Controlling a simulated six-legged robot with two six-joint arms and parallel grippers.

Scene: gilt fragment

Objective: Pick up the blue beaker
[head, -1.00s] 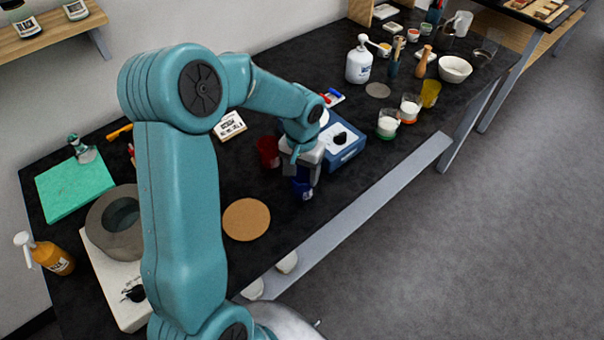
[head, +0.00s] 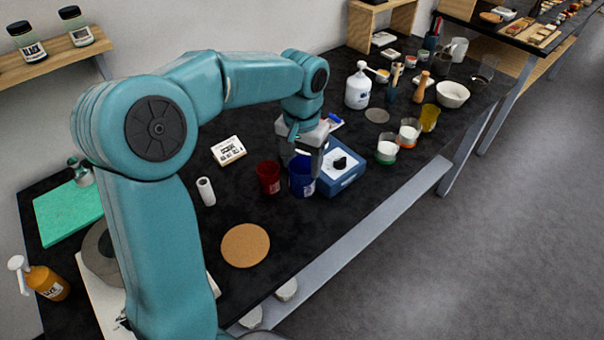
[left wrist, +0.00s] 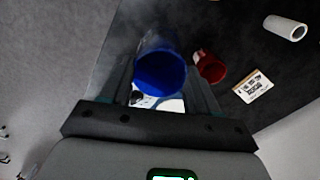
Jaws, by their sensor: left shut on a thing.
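The blue beaker (head: 302,178) is upright at the near side of the black bench, just left of a blue box-shaped device with a dial (head: 341,172). My left gripper (head: 303,160) comes down on it from above and is shut on it. In the left wrist view the blue beaker (left wrist: 160,72) lies between the two fingers, its open mouth facing the camera. I cannot tell whether its base touches the bench. My right gripper is not in view.
A red beaker (head: 268,178) stands close on the left of the blue one. Glass cups with white contents (head: 387,151) stand right of the blue device.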

